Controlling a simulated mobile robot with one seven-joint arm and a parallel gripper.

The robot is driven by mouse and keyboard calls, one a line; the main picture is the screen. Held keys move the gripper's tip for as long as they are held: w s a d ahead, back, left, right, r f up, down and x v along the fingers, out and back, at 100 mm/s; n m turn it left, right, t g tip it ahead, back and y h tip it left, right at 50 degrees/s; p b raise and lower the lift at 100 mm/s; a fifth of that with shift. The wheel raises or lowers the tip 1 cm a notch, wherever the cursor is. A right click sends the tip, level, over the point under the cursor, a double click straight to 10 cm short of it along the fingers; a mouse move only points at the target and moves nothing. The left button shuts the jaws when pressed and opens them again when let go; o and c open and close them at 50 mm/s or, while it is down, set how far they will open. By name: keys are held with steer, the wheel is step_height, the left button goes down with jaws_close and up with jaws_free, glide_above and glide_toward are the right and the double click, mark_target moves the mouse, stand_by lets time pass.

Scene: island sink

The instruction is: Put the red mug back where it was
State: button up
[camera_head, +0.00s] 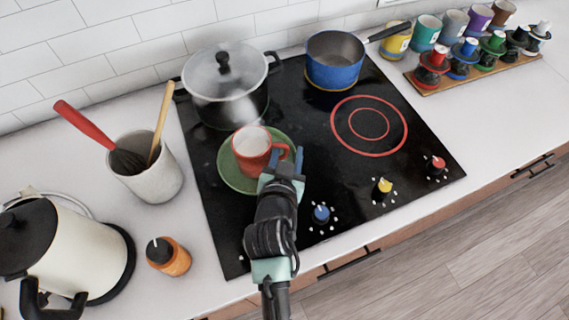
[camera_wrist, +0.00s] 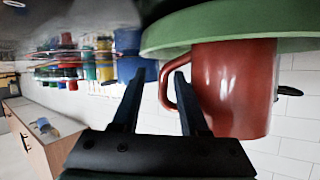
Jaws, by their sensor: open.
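The red mug (camera_head: 250,148) stands upright on a green plate (camera_head: 235,176) on the black cooktop. Its handle points right, toward my gripper (camera_head: 285,160). In the wrist view, which looks upside down, the mug (camera_wrist: 235,85) is at the right against the green plate (camera_wrist: 200,32). My gripper (camera_wrist: 160,72) is open there, its two fingers apart. The handle (camera_wrist: 165,90) shows between the fingers, partly covered by the right one. I cannot tell whether either finger touches it.
A lidded pot (camera_head: 225,85) and a blue pan (camera_head: 335,65) stand behind the mug. A utensil crock (camera_head: 150,180), an orange shaker (camera_head: 170,258) and a kettle (camera_head: 70,245) are at left. Several mugs (camera_head: 428,32) and a wooden rack (camera_head: 480,75) are at the back right.

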steer(key=b+v, duration=0.1)
steer(key=v, duration=1.1)
